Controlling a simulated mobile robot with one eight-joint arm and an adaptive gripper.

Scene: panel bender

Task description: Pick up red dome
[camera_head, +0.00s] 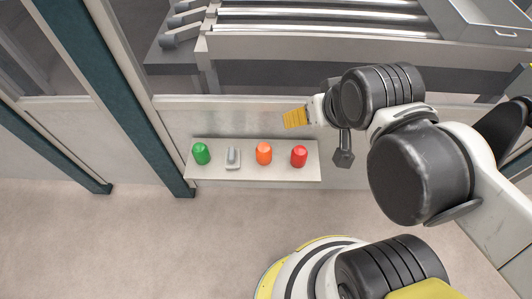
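The red dome (299,157) stands upright near the right end of a pale shelf (217,173) on the front of the machine. My gripper (295,118) shows as yellow ridged fingers pointing left, above the dome in the picture and apart from it. The fingers overlap from this angle, so I cannot see whether there is a gap between them. Nothing is visibly held in them. The red dome is in full view.
An orange dome (263,153) stands left of the red one. Further left are a grey switch-like part (233,158) and a green dome (201,154). A dark post (130,110) stands left of the shelf. The floor (130,240) in front is clear.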

